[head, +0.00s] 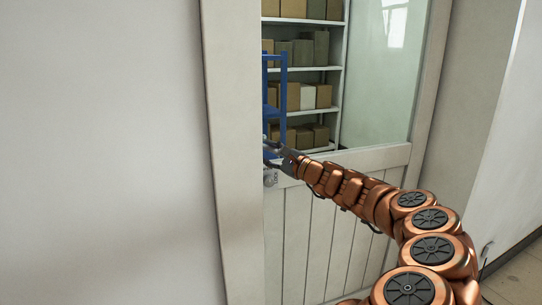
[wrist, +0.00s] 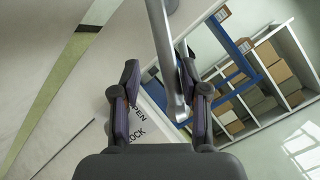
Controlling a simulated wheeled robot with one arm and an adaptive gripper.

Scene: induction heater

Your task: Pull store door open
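The store door (head: 325,235) is pale, with a glass pane above and vertical boards below. A pale upright post (head: 235,150) hides its left edge in the head view, and I cannot tell whether the door is ajar. My gripper (head: 271,149) reaches to the door's left side, by that post. In the wrist view my gripper (wrist: 158,80) has its two fingers spread apart. A metal handle bar (wrist: 165,55) runs between them, close to the right finger; I cannot tell if they touch. A white label with "OPEN" and "LOCK" (wrist: 145,122) shows behind the fingers.
Behind the glass stand white shelves (head: 337,95) with several brown boxes (head: 304,50) and a blue frame (head: 283,98). A plain wall (head: 100,150) fills the left. Another pale wall (head: 480,90) stands at the right, with some floor (head: 515,275) at the lower right.

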